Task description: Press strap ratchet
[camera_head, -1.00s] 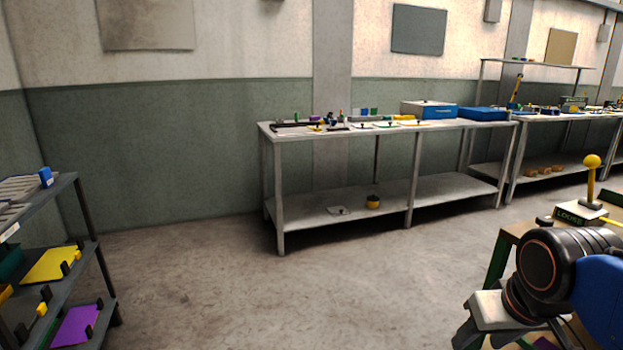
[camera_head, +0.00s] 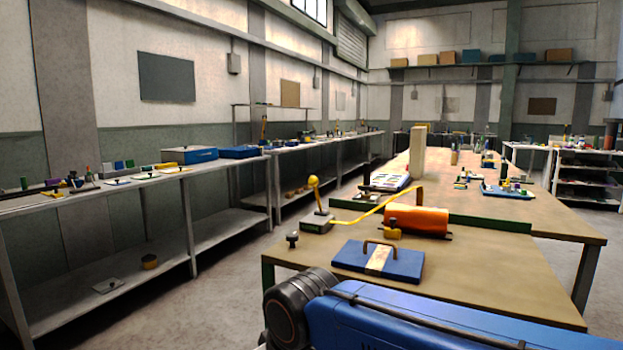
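No part can be told for certain as the strap ratchet. On the near wooden table an orange cylinder (camera_head: 416,221) lies on its side with a small yellow-and-dark knob (camera_head: 392,229) at its front left. The block carries an upright lever with a yellow ball (camera_head: 313,182). My gripper is out of view; only my blue and black arm shows at the bottom, in front of the table.
A blue plate (camera_head: 404,265) with a handle and cream stripe lies on the near table (camera_head: 480,285). A black knob (camera_head: 292,240) stands at its left corner. A low green rail (camera_head: 490,223) crosses behind the cylinder. Metal benches (camera_head: 225,165) line the left wall; floor shows between.

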